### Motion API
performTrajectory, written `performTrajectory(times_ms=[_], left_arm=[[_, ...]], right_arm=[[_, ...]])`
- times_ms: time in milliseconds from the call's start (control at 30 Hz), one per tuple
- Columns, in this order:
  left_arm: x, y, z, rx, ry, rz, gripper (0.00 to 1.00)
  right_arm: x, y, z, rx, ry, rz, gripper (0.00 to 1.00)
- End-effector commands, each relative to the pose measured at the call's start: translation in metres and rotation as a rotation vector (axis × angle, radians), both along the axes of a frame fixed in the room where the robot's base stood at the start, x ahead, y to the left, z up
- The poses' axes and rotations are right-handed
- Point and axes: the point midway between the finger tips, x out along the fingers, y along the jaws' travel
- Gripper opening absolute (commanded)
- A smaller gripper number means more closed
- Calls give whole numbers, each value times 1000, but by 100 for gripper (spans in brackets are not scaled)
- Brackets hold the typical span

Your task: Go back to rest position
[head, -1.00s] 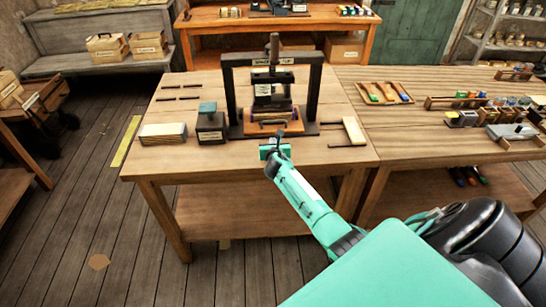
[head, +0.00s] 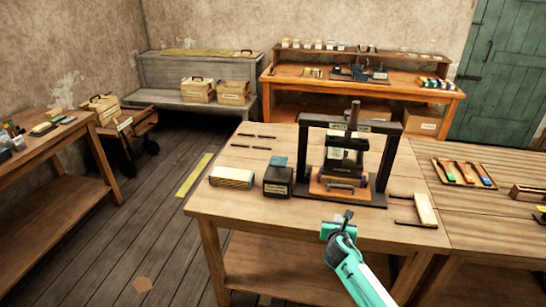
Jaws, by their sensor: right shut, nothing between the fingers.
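My right gripper (head: 338,225) shows in the head view at the front edge of the middle table, on the end of my teal arm. It is shut and empty. It is in front of the handwheel press (head: 391,160), a dark frame with an upright post, and appears apart from it. An orange plate with a dark handle (head: 340,188) lies at the foot of the press. My left gripper is not in view.
On the middle table (head: 235,212), a pale block (head: 232,177) and a dark box with a teal top (head: 278,182) stand left of the press. A light wooden block (head: 425,209) lies to its right. The plank floor (head: 120,240) at left is open.

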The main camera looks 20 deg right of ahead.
Motion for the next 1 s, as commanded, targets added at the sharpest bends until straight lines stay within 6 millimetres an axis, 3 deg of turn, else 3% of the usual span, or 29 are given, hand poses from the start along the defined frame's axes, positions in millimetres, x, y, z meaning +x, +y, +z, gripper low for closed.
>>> performTrajectory(times_ms=[167,267,633,800,1000], left_arm=[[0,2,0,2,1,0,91],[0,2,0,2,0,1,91],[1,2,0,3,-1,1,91],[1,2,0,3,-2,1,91],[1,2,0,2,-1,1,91]], right_arm=[[-7,5,-4,55,-13,-19,0],[-27,18,-11,197,-48,-75,0],[-158,100,-41,1063,-222,-559,0],[-226,140,-40,1405,-278,-867,0],[-293,178,-28,1674,-327,-1230,0]])
